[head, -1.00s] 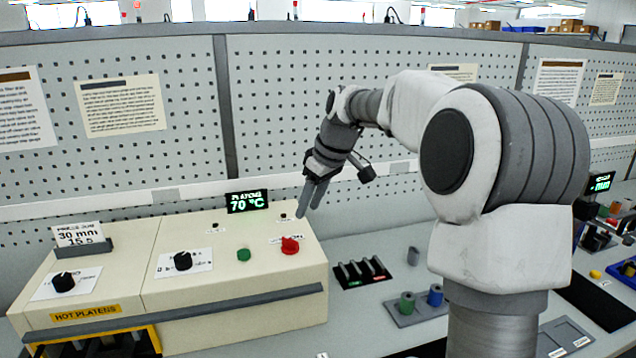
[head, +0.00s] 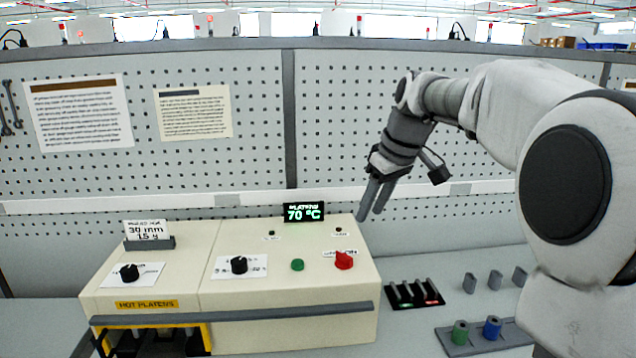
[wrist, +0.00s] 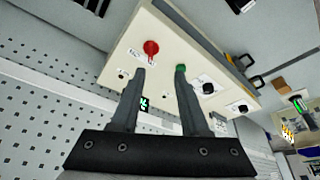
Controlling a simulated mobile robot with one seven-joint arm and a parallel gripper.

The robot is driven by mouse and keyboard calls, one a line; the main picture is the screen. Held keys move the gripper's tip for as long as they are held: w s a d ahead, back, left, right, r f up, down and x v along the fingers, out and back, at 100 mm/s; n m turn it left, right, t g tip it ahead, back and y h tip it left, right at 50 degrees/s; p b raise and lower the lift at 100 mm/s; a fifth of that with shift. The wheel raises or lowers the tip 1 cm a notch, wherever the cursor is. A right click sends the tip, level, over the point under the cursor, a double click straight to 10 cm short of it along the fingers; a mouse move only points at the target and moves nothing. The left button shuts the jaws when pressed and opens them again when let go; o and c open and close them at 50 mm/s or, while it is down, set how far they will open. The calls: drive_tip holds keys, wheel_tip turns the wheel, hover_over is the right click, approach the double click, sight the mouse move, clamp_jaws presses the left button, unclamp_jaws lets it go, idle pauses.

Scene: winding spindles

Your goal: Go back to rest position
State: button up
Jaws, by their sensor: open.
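My gripper (head: 372,200) is in the air near the right end of the cream control box (head: 290,325), with its fingers pointing down. In the wrist view my gripper (wrist: 158,72) has its two fingers apart with nothing between them. A red knob (head: 343,260) and a green button (head: 297,265) sit on the box's sloping top, below and to the left of the fingertips. In the wrist view the red knob (wrist: 151,48) and green button (wrist: 181,69) lie beyond the fingertips. The fingers look clear of the box. My arm comes in from the right.
A display reading 70 °C (head: 304,212) stands at the back of the box. A pegboard wall (head: 250,100) closes off the rear. Right of the box are a dark rack (head: 414,294) and a tray (head: 470,346) with green and blue cylinders.

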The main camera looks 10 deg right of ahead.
drive_tip(key=s+a+f+m+t+h, duration=0.1)
drive_tip(key=s+f+m, duration=0.2)
drive_tip(key=s, duration=1.1)
drive_tip(key=s+a+f+m+t+h, duration=0.1)
drive_tip(key=s+a+f+m, duration=0.1)
drive_tip(key=s, duration=1.2)
drive_tip(key=shift+f+m, duration=0.8)
drive_tip(key=shift+f, duration=0.45)
drive_tip(key=shift+a, duration=0.1)
